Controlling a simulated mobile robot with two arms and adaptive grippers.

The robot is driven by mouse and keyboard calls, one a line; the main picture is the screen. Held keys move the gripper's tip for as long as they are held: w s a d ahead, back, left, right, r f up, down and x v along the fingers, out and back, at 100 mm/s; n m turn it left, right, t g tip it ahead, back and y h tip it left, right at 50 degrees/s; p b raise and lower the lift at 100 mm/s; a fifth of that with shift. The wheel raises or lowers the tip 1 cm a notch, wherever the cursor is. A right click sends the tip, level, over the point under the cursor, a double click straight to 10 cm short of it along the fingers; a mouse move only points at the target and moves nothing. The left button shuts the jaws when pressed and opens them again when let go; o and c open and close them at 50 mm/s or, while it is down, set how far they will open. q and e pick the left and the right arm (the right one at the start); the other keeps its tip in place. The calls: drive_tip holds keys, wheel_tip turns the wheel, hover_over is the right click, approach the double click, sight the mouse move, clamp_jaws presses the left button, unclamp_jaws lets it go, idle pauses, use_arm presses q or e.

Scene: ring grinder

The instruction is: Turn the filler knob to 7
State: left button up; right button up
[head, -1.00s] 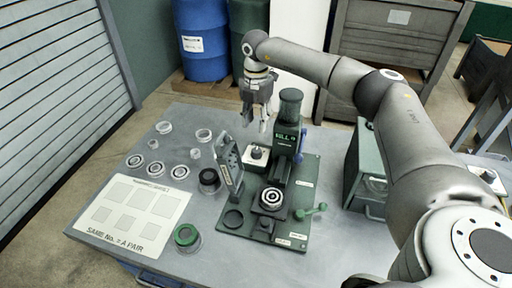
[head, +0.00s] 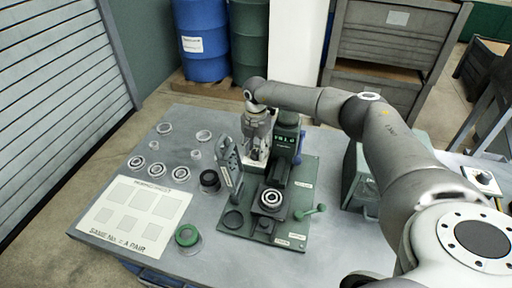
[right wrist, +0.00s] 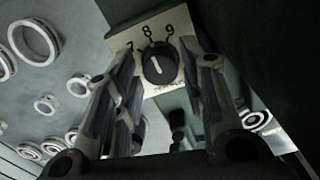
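The filler knob (right wrist: 160,64) is a black round dial on a pale plate (right wrist: 184,24) marked 7, 8 and 9 in the right wrist view. A white pointer line shows on it, left of centre; I cannot tell exactly which number it meets. My right gripper (right wrist: 160,57) is open and empty, its fingers on either side of the knob. I cannot tell whether they touch it. In the head view my right gripper (head: 256,157) is low over the pale plate beside the grinder (head: 289,140) and hides the knob. My left gripper is not in view.
A grey upright bracket (head: 230,165) stands just left of my gripper.

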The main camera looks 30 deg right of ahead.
drive_tip(key=shift+f, duration=0.3)
drive_tip(key=c, duration=0.8)
drive_tip(key=shift+n, duration=0.3)
drive_tip(key=n+b, duration=0.1)
drive_tip(key=n, duration=0.2)
drive_tip(key=shift+b, duration=0.3)
drive_tip(key=shift+n+b, duration=0.8)
drive_tip(key=shift+n, duration=1.3)
drive_tip(key=shift+r, duration=0.1)
